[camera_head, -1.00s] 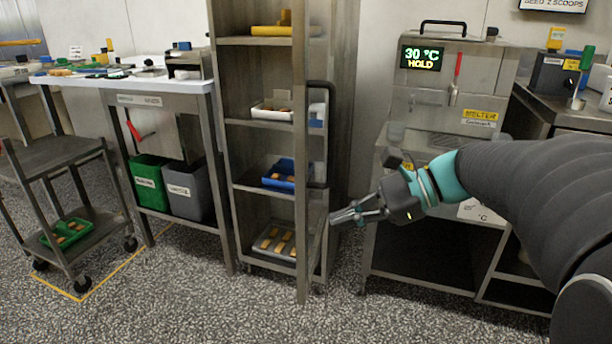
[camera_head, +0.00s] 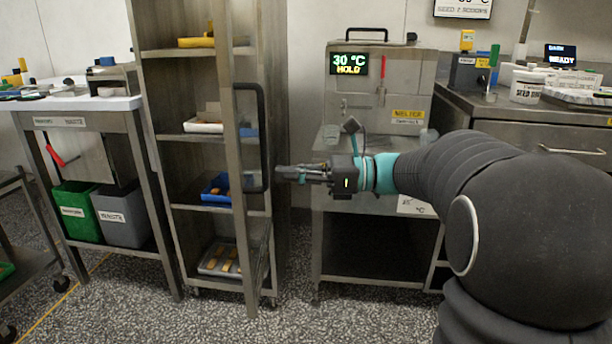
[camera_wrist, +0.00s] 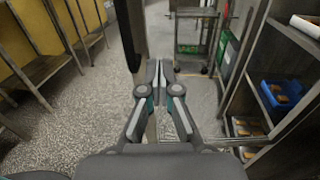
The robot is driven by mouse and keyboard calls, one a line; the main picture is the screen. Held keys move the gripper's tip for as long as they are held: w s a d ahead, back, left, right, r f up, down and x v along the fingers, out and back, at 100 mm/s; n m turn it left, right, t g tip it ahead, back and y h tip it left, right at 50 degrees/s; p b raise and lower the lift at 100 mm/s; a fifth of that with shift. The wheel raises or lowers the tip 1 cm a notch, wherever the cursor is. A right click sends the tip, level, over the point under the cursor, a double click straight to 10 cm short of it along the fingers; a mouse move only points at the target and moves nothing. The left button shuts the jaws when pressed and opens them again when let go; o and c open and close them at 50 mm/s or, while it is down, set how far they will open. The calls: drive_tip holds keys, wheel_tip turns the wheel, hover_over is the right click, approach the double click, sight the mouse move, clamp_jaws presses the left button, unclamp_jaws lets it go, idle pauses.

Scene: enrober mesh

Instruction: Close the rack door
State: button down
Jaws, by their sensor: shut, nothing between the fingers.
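The rack door (camera_head: 237,215) stands open, seen nearly edge-on in front of the tall steel rack (camera_head: 163,150). Its long black handle (camera_head: 265,140) faces right. My gripper (camera_head: 279,173) is shut and empty, just right of the handle's lower part; I cannot tell whether it touches. In the wrist view, the closed fingers (camera_wrist: 160,72) point forward. A dark upright bar (camera_wrist: 130,40), likely the handle, is just left of them. The rack's open shelves (camera_wrist: 262,110) show at the right there.
Trays sit on the rack shelves, including a blue tray (camera_head: 215,190). The melter (camera_head: 375,95) stands on a steel stand right of the rack, behind my arm. A table with a green bin (camera_head: 75,212) and a grey bin (camera_head: 120,215) is at left. Speckled floor in front is clear.

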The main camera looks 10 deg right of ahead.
drive_tip(key=shift+w+a, duration=0.2)
drive_tip(key=shift+a, duration=0.75)
drive_tip(key=shift+w+a, duration=0.2)
drive_tip(key=shift+a, duration=0.8)
drive_tip(key=shift+w+a, duration=0.2)
drive_tip(key=shift+a, duration=0.75)
